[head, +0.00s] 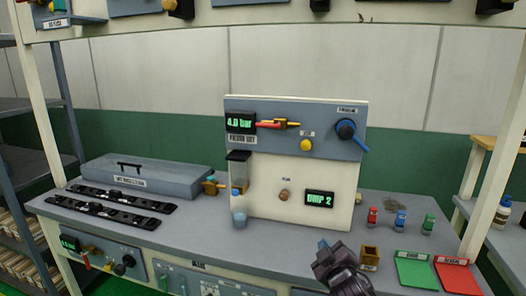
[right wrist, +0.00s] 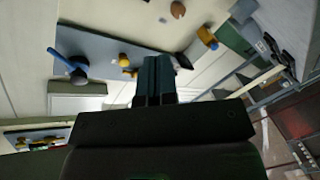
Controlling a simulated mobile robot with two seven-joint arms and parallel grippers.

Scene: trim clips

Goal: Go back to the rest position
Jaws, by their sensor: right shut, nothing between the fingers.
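My right gripper (head: 325,250) is at the lower middle right of the head view, in front of the bench. It also shows in the right wrist view (right wrist: 155,65), with its fingers together and nothing held. It appears apart from the panel and the bench items. My left gripper is outside both views.
The workbench (head: 280,240) carries an upright panel (head: 270,185), a grey lidded case (head: 150,178) and two black rails (head: 120,198). To the right are several small bottles (head: 400,218), a brass cup (head: 369,258), a green mat (head: 415,272) and a red mat (head: 455,276).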

